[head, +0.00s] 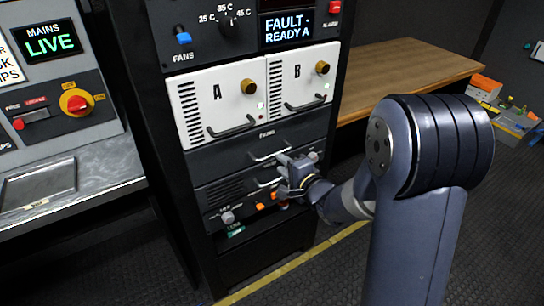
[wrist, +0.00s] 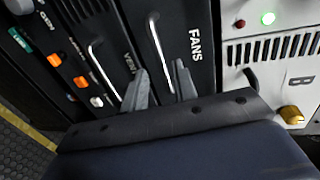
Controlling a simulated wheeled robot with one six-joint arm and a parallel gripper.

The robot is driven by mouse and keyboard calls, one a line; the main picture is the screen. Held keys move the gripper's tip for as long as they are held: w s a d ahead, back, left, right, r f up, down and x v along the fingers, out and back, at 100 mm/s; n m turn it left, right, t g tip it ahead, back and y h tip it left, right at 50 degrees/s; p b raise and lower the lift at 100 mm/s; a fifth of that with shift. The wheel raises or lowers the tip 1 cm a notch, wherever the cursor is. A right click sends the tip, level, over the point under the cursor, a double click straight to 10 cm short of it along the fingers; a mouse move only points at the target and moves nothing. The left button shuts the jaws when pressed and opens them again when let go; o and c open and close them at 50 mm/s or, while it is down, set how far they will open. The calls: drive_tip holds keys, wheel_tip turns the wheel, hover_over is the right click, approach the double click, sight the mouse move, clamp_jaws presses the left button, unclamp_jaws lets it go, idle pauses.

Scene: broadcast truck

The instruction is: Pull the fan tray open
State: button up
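The fan tray (head: 225,153) is a dark panel labelled FANS, low in the rack under the two white modules, and looks flush with its neighbours. Its pale bar handle (head: 268,154) shows in the head view. In the wrist view the same FANS panel (wrist: 197,22) stands turned on its side, with its handle (wrist: 154,38) running between my fingers. My gripper (head: 283,170) is at the handle's right end; in the wrist view my gripper (wrist: 162,68) is open, one finger on each side of the handle. I cannot tell whether either finger touches it.
A vented panel with a similar handle (wrist: 98,62) lies just below the fan tray, close to one finger. White modules A (head: 216,95) and B (head: 301,80) sit above. Knobs and orange buttons (head: 260,206) are below. A wooden bench (head: 405,70) stands at right.

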sight(271, 156)
drive_tip(key=x, duration=0.7)
drive_tip(key=shift+c, duration=0.4)
clamp_jaws()
